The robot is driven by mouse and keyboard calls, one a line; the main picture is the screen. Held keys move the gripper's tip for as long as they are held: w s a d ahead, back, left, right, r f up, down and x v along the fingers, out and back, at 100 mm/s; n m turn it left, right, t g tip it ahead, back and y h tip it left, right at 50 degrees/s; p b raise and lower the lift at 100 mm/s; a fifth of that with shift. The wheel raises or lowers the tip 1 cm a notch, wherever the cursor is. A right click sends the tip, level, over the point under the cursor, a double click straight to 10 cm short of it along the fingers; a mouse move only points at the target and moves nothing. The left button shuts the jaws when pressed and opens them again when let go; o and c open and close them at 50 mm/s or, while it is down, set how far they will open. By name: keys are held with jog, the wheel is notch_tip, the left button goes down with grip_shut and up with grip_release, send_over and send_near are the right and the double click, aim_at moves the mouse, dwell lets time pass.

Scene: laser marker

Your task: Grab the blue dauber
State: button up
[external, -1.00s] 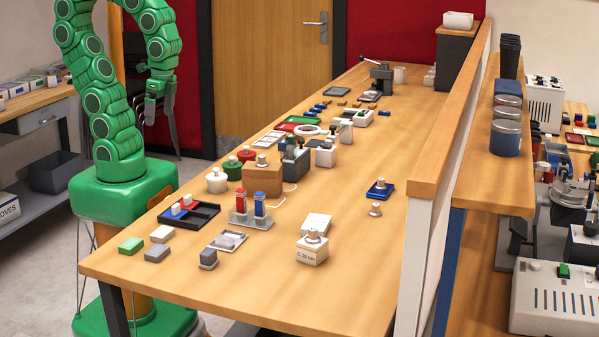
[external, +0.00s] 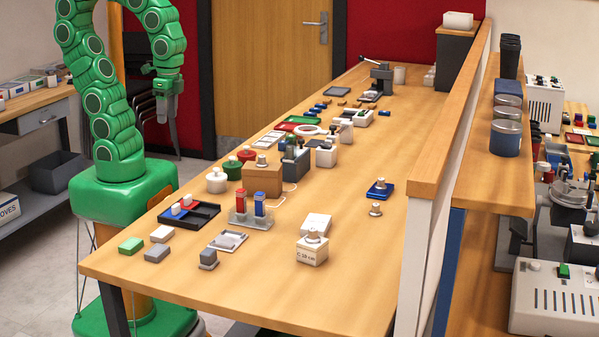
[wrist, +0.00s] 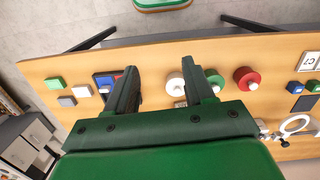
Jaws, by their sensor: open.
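A blue upright block-like piece (external: 260,206), which looks like the blue dauber, stands beside a red one (external: 240,203) in a small grey rack (external: 250,222) on the bench. In the wrist view the rack is not visible and may be hidden behind my gripper body. A dark tray (external: 203,216) with blue and red parts and white knobs lies left of the rack; it partly shows in the wrist view (wrist: 98,78). My gripper (external: 168,115) is raised past the bench's left edge, well away from the rack. In the wrist view my gripper (wrist: 160,68) is open and empty.
White (external: 216,181), green (external: 232,169) and red (external: 246,154) knobbed pots and a brown box (external: 262,182) stand behind the rack. A weight-like block (external: 312,252) stands to its right. Green (external: 131,246) and grey (external: 157,253) blocks lie front left. The right front of the bench is clear.

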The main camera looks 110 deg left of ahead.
jog(key=w+a+r+n+t, duration=0.2)
jog(key=w+r+n+t, duration=0.1)
jog(key=w, duration=0.9)
jog(key=w+a+r+n+t, duration=0.2)
jog(key=w+a+n+t, duration=0.1)
jog(key=w, duration=0.9)
jog(key=w+d+f+n+g+h, duration=0.2)
jog(key=w+d+f+h, duration=0.2)
jog(key=d, duration=0.2)
jog(key=w+d+f+n+g+h, duration=0.1)
jog(key=w+d+f+n+h, duration=0.2)
jog(key=d+f+h, duration=0.15)
jog(key=n+g+h, duration=0.2)
jog(key=n+h, duration=0.3)
jog(key=n, duration=0.1)
send_near(258, 199)
jog(key=x, duration=0.2)
jog(key=shift+w+d, duration=0.25)
jog(key=shift+d, duration=0.15)
jog(key=shift+d+f, duration=0.15)
jog(key=shift+f, duration=0.15)
jog(key=shift+s+x, duration=0.15)
jog(key=shift+x, duration=1.45)
jog(key=shift+s+x, duration=0.15)
jog(key=shift+x, duration=1.45)
jog(key=shift+d+f, duration=0.3)
jog(key=shift+d, duration=0.2)
grip_shut()
jog(key=shift+r, duration=0.1)
